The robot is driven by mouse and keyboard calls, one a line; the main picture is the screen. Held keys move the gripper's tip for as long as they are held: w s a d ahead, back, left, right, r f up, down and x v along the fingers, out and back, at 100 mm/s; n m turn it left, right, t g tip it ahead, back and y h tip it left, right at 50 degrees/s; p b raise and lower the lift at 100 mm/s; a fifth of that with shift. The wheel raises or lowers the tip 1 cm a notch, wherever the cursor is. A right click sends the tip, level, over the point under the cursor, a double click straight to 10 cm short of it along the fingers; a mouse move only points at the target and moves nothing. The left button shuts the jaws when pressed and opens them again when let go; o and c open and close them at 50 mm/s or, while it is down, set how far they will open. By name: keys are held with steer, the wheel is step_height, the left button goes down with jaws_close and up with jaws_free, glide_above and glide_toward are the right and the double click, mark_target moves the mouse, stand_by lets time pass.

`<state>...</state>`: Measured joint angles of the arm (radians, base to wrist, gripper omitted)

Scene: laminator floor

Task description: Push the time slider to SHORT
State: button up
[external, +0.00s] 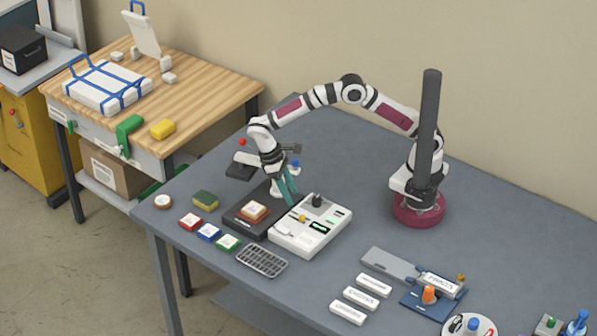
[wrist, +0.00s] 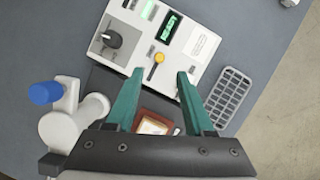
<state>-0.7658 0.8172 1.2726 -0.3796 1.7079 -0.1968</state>
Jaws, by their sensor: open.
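A white control box (external: 287,240) stands on the grey table and fills the top of the wrist view (wrist: 200,47). It carries a yellow knob (wrist: 158,58) on a short stem, which appears to be the slider; it also shows in the external view (external: 302,218). No SHORT label is readable. A black knob (wrist: 113,41) and a lit green display (wrist: 169,29) sit on the same face. My gripper (wrist: 160,73) is open and empty, its teal fingers pointing toward the box. In the wrist view the yellow knob appears just beyond and between the fingertips; contact cannot be told.
A brown block with a pale top (external: 254,211) sits on a dark plate (external: 236,223) left of the box. A white fixture with a blue cap (wrist: 45,92) stands close to my gripper. A grey grid rack (external: 262,261) and several coloured blocks (external: 208,232) lie in front.

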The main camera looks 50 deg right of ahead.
mark_target(302, 215)
steer(key=x, duration=0.7)
steer(key=shift+s+f, duration=0.1)
steer(key=shift+f, duration=0.15)
steer(key=shift+c, duration=0.3)
jaws_close()
stand_by(0.6)
